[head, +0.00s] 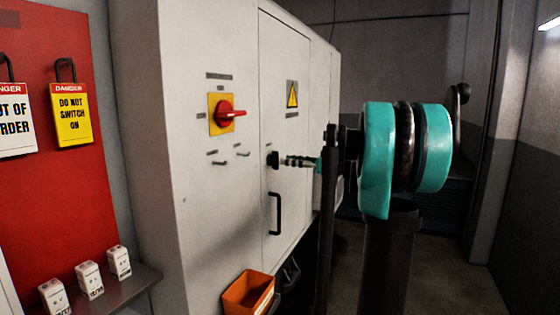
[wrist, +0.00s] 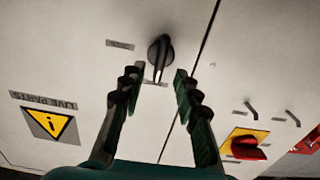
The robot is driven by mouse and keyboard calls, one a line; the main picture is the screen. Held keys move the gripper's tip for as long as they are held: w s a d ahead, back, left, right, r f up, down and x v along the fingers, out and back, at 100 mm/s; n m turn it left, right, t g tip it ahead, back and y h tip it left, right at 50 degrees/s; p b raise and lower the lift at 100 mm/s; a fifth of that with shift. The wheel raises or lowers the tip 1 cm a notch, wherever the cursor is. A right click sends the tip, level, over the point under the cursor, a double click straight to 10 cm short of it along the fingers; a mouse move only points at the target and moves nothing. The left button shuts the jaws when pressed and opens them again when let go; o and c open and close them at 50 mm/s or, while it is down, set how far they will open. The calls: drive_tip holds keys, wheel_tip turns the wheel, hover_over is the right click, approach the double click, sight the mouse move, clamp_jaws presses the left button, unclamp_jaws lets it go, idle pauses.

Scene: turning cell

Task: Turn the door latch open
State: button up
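The door latch (head: 272,160) is a small black turn-knob on the pale cabinet door (head: 285,200), near the door's left edge. In the wrist view the latch (wrist: 160,52) has its black grip running roughly up and down the picture. My gripper (wrist: 158,75) is open, with one finger on each side of the latch's lower end. The fingertips look just short of the knob, and I cannot tell whether they touch it. In the head view my gripper (head: 289,161) points left at the latch, close in front of it. The door looks closed.
A red rotary switch on a yellow plate (head: 221,114) and small black levers (head: 219,163) are left of the door. A black pull handle (head: 274,213) is below the latch, a yellow warning sign (head: 292,94) above. An orange bin (head: 248,294) hangs low. Lockout tags hang far left.

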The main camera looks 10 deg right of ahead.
sight(274, 160)
drive_tip(key=shift+x, duration=2.2)
clamp_jaws()
